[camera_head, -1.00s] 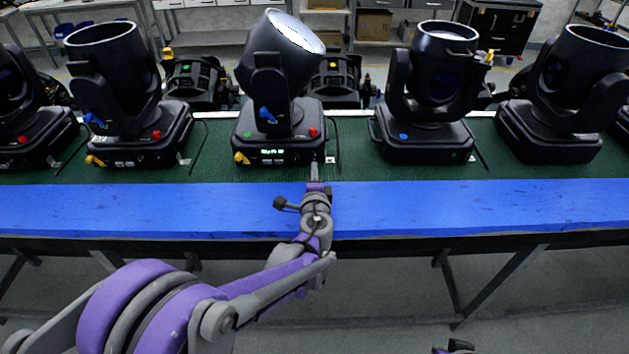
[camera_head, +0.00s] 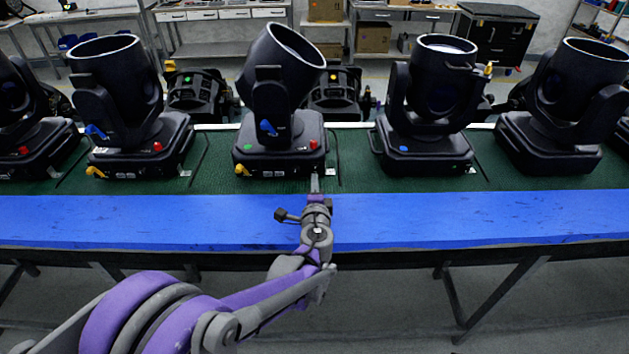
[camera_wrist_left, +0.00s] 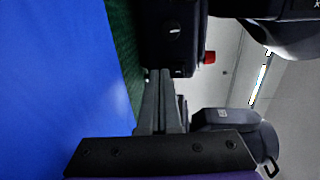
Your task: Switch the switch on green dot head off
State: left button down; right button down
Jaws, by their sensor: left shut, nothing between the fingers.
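The green dot head (camera_head: 280,95) stands on the green mat at the middle of the table, its green dot (camera_head: 247,147) at the left of its base and a red knob (camera_head: 313,144) at the right. Its lens and front display are dark. My left gripper (camera_head: 315,180) is shut and empty at the right front edge of that base. In the left wrist view the closed fingers (camera_wrist_left: 160,95) point at the dark base (camera_wrist_left: 172,40), beside its red knob (camera_wrist_left: 208,57). A small pale mark (camera_wrist_left: 174,31) shows on the base face; I cannot tell whether the fingertips touch the base.
A head with a blue dot (camera_head: 430,110) stands to the right and another dark head (camera_head: 125,110) to the left. Smaller lamps stand behind. The blue strip (camera_head: 470,215) along the table front is clear. A black cabinet (camera_head: 495,35) stands at the back.

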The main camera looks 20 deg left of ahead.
pick_arm(q)
jog(key=v, duration=1)
jog(key=shift+a, duration=0.1)
pick_arm(e)
jog(key=shift+s+f, duration=0.1)
jog(key=shift+f, duration=0.1)
